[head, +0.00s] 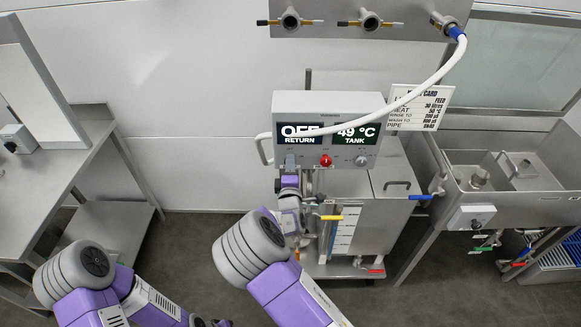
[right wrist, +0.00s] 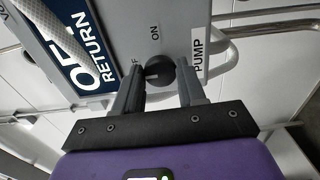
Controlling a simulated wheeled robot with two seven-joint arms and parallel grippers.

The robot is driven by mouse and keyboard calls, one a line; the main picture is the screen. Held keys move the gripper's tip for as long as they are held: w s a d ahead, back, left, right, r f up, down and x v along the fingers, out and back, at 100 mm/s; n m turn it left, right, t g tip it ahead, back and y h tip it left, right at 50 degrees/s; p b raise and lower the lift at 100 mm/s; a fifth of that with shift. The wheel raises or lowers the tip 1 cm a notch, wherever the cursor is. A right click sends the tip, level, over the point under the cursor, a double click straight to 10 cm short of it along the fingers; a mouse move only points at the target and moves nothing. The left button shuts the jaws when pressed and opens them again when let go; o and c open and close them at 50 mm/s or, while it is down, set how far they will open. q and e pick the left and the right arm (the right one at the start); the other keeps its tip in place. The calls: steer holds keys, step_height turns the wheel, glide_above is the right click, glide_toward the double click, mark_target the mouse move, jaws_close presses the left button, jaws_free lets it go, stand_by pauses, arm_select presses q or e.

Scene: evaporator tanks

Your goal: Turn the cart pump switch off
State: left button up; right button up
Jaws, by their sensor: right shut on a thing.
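The pump switch is a dark round knob (right wrist: 162,74) on the grey control box, beside the PUMP label, in the right wrist view. ON is printed above it, and an OFF label is partly hidden by a finger. My right gripper (right wrist: 160,88) is shut on the knob, one finger on each side. The knob's exact pointer angle is hard to tell. In the head view my right gripper (head: 290,178) is at the lower left of the control box (head: 327,101) and hides the knob. The box displays read OFF RETURN and 49 °C TANK.
A red knob (head: 326,160) and a grey knob (head: 361,160) sit right of my gripper. A white hose (head: 420,88) arches over the box. A yellow-handled valve (head: 331,217) is just below. A steel table (head: 62,170) stands left, sinks (head: 500,170) right.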

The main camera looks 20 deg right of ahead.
steer(key=o, duration=1)
steer(key=v, duration=0.7)
steer(key=shift+s+a, duration=0.1)
steer(key=shift+s, duration=0.2)
steer(key=s+d+f+m+g+y, duration=0.15)
steer(key=s+f+m+g, duration=0.35)
steer(key=f, duration=0.7)
steer(key=s+d+f+m+g+y, duration=0.1)
steer(key=s+d+f+m+g, duration=0.3)
steer(key=s+f, duration=0.55)
steer(key=s+a+f+m+g+y, duration=0.2)
steer(key=s+a+m, duration=0.1)
steer(key=s+a, duration=0.1)
steer(key=s+a+f+m+g+y, duration=0.1)
steer(key=s+a+m+g+y, duration=0.1)
steer(key=s, duration=0.4)
steer(key=s+a+f+m+g+y, duration=0.2)
steer(key=s+a+m+g, duration=0.1)
steer(key=s+a, duration=0.2)
steer(key=shift+a+f+m+g+y, duration=0.3)
steer(key=shift+a+g+y, duration=0.1)
steer(key=shift+a, duration=0.2)
